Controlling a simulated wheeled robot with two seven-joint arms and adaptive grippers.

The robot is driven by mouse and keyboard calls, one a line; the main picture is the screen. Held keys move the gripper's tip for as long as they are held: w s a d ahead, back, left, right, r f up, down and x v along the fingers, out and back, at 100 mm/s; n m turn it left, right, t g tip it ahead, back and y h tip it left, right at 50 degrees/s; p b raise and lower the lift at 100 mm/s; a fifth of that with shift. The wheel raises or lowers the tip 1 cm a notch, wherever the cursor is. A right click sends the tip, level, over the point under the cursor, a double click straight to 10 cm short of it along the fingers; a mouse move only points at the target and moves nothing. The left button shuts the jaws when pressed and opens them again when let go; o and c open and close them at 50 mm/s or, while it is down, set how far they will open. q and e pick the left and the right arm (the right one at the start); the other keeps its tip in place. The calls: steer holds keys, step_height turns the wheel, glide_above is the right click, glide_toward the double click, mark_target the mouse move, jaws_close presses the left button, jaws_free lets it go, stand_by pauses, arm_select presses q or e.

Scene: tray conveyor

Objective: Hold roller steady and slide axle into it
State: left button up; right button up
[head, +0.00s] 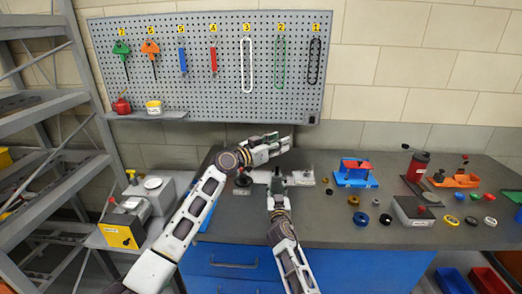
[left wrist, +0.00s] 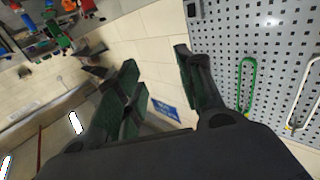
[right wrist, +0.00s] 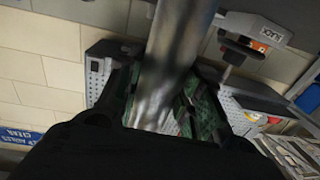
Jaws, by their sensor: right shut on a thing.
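My right gripper (right wrist: 165,100) is shut on a shiny grey metal cylinder, which looks like the roller (right wrist: 178,45). The cylinder runs up and out of the top of the right wrist view. In the head view my right gripper (head: 278,178) is low over the bench, at a pale bar-like shape (head: 302,178) whose details are too small to tell. My left gripper (head: 284,144) is higher and behind it, pointing right. The left wrist view shows its fingers (left wrist: 160,80) apart with nothing between them. I cannot make out the axle.
A fixture with a dark knob (right wrist: 240,48) stands close to the cylinder. On the bench are a blue-and-red device (head: 355,182), a grey box (head: 412,212), an orange device (head: 455,180) and several small rings. A pegboard (head: 215,95) hangs behind.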

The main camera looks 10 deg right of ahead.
mark_target(277, 170)
arm_select(q)
steer(key=v, duration=1.1)
steer(key=shift+a, duration=0.3)
steer(key=shift+s+r, duration=0.1)
stand_by(0.8)
arm_select(e)
steer(key=o, duration=1.3)
steer(key=shift+r, duration=0.15)
steer(key=shift+r, duration=4.85)
arm_select(q)
steer(key=shift+s, duration=0.1)
arm_select(e)
steer(key=shift+f, duration=0.1)
